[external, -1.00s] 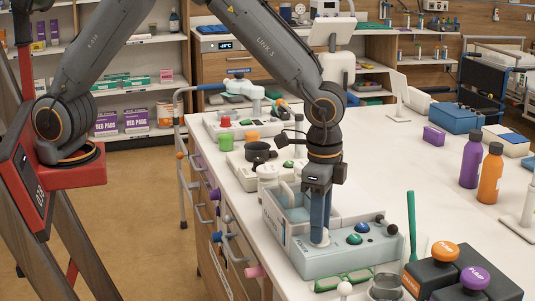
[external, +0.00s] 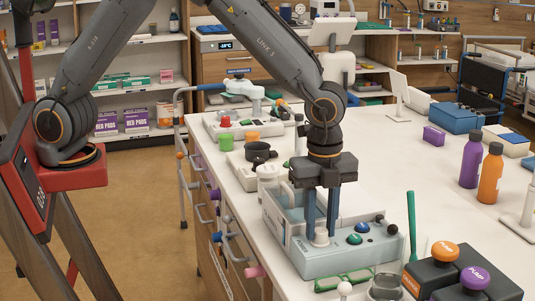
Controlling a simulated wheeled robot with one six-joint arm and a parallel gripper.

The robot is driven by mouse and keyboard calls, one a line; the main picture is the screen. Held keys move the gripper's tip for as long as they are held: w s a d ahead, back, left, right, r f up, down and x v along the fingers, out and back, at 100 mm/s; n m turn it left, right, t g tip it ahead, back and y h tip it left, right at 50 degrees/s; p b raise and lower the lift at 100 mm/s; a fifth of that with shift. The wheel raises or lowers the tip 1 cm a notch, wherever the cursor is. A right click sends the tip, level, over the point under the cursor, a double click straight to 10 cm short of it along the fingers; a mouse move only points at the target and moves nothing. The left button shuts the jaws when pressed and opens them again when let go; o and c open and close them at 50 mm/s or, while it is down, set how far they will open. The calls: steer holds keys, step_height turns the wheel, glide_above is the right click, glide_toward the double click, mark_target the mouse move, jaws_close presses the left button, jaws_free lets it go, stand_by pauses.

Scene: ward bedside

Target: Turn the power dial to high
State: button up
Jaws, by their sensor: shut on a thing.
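A pale grey-blue device (external: 345,263) with a clear-walled bin behind its control panel stands on the white counter's near left part. Its panel carries a pale round dial (external: 320,239), a green button (external: 354,239), a blue-green button (external: 362,228) and small dark knobs. My gripper (external: 321,234) points straight down over the panel's left end. Its two blue fingers stand on either side of the pale dial and are shut on it. The dial's markings and pointer are too small to read, so its setting cannot be told.
Orange and purple pump blocks (external: 445,270) stand at the near right. A green stick (external: 411,225) rises beside the device. Purple and orange bottles (external: 480,170) stand right; the middle counter is clear.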

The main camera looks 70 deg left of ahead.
mark_target(321, 229)
steer(key=shift+m, duration=1.1)
steer(key=o, duration=1)
steer(key=shift+o, duration=0.2)
steer(key=shift+r+b, duration=1.05)
steer(key=shift+r, duration=2.9)
